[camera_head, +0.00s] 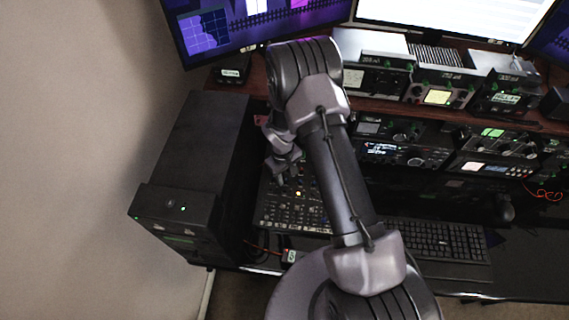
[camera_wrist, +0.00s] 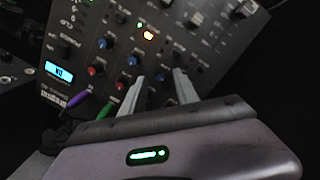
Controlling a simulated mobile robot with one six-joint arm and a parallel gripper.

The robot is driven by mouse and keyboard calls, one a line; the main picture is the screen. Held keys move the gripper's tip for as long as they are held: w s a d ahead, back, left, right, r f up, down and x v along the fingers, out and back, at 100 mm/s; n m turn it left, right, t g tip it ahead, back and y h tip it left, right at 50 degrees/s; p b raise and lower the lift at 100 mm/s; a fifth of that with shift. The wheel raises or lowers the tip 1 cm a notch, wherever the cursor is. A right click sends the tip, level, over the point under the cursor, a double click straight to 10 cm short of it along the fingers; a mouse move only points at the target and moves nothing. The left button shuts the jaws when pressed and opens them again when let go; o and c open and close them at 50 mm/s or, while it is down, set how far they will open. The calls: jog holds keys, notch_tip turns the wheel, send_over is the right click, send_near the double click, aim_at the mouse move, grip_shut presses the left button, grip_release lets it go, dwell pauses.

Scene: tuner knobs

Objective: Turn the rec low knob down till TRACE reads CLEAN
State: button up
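The dark knob panel (camera_head: 290,212) lies on the desk below my arm in the head view. In the wrist view the panel (camera_wrist: 185,45) shows tilted, with blue, red and pale knobs; its labels are too blurred to tell which is rec low. A small cyan display (camera_wrist: 59,73) is lit at its left, but I cannot read its text surely. In the head view my gripper (camera_head: 283,168) is over the panel.
Purple (camera_wrist: 72,108) and green (camera_wrist: 104,98) plugs stand at the panel's edge, close to my left finger. A black tower (camera_head: 180,170) stands left of the panel. A keyboard (camera_head: 435,240) lies to the right, and shelves of radio units (camera_head: 437,97) stand behind.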

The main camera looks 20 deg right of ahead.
notch_tip(320, 180, up, 16)
jog(key=a+p, duration=0.1)
jog(key=p, duration=0.1)
jog(key=shift+a+p, duration=0.15)
jog(key=shift+p, duration=0.15)
dwell(0.6)
